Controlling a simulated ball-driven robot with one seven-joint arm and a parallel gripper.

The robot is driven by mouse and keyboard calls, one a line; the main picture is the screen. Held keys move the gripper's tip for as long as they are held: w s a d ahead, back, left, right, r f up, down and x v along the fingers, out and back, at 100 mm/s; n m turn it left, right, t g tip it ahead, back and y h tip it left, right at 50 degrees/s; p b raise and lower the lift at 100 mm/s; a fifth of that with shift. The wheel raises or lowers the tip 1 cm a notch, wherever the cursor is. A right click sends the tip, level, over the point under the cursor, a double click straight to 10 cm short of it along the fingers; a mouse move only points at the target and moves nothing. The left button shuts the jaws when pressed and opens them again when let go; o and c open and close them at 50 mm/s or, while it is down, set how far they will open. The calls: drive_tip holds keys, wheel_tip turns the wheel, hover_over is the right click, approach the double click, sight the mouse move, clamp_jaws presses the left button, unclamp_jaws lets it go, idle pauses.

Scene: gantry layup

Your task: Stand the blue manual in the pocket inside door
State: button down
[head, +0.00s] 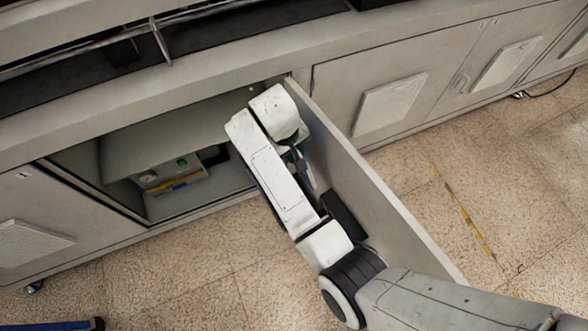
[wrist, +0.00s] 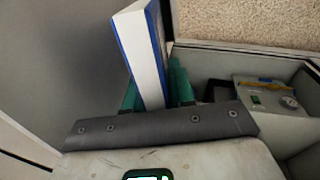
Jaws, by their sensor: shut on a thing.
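The blue manual (wrist: 142,55), with a white page edge and blue cover edges, stands up between the green fingers of my gripper (wrist: 156,88) in the wrist view. My gripper is shut on it, and the manual leans slightly left. The open door (head: 375,195) swings out from the cabinet in the head view. A dark pocket-like piece (head: 343,215) shows on the door's inner side, partly behind my arm. My arm hides the manual in the head view. Whether the manual touches the pocket cannot be told.
The open cabinet holds a grey unit with a gauge and a yellow strip (head: 170,178); it also shows in the wrist view (wrist: 265,92). Closed doors with vent panels (head: 390,105) flank the opening. The speckled floor (head: 190,275) before the cabinet is mostly clear.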

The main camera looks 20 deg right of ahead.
drive_tip(key=a+b+x, duration=0.2)
drive_tip(key=b+x, duration=0.7)
drive_tip(key=x, duration=0.3)
drive_tip(key=shift+a+f, duration=0.25)
drive_tip(key=shift+f, duration=0.05)
drive_tip(key=shift+s+r+p, duration=0.15)
drive_tip(key=shift+s+p, duration=0.1)
drive_tip(key=shift+p, duration=0.3)
drive_tip(key=b+x, duration=1)
drive_tip(key=x, duration=0.6)
drive_tip(key=shift+b, duration=0.3)
drive_tip(key=c, duration=0.9)
unclamp_jaws()
drive_tip(key=p+v, duration=0.3)
drive_tip(key=v, duration=0.7)
drive_tip(key=shift+r, duration=0.25)
